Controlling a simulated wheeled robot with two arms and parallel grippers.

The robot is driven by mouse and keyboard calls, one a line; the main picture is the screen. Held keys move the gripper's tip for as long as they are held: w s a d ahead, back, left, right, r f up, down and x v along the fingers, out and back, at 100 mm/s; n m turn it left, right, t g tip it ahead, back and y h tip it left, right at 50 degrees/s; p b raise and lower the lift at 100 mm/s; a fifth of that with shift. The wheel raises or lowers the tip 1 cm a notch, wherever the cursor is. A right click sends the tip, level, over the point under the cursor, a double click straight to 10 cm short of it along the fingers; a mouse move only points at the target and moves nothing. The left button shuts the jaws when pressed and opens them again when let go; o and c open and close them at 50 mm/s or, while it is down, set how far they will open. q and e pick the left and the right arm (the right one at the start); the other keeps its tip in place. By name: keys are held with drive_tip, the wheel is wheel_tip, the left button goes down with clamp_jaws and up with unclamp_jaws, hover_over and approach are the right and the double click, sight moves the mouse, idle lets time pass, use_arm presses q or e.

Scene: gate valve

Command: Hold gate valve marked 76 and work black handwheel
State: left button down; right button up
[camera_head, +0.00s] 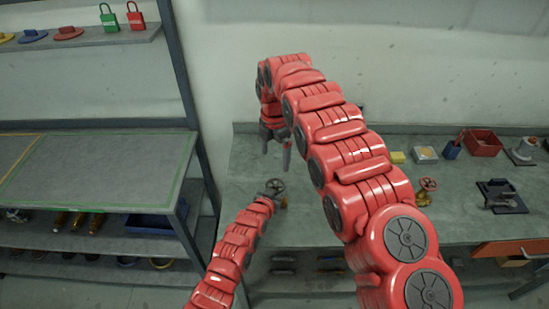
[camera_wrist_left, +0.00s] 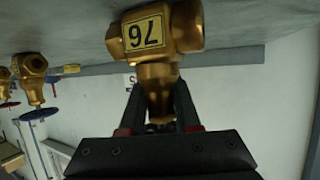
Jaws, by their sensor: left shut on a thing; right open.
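The brass gate valve (camera_wrist_left: 158,30) shows in the left wrist view, with a yellow plate marked 76 on its body. My left gripper is shut on the valve's narrower part; its fingers (camera_wrist_left: 158,108) lie on either side of it. In the head view my left gripper (camera_head: 268,199) is at the front of the bench, just below a dark handwheel (camera_head: 274,186). Most of the valve is hidden there by the gripper. The handwheel is not seen in the left wrist view. My right gripper (camera_head: 276,146) is open and empty, above and apart from the handwheel, fingers pointing down.
Another valve with a reddish handwheel (camera_head: 427,185) stands on the bench (camera_head: 330,226) at right, beyond my right arm. A red bin (camera_head: 483,142), a blue cup (camera_head: 451,150) and a black fixture (camera_head: 502,196) are farther right. A shelf rack (camera_head: 100,170) stands at left.

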drive_tip(key=shift+a, duration=0.1)
drive_tip(key=m+t+h, duration=0.2)
drive_tip(key=m+t, duration=0.2)
drive_tip(key=m, duration=2.7)
approach(276, 184)
drive_tip(key=x, duration=0.7)
drive_tip(key=shift+f, duration=0.3)
drive_tip(key=shift+c, duration=0.3)
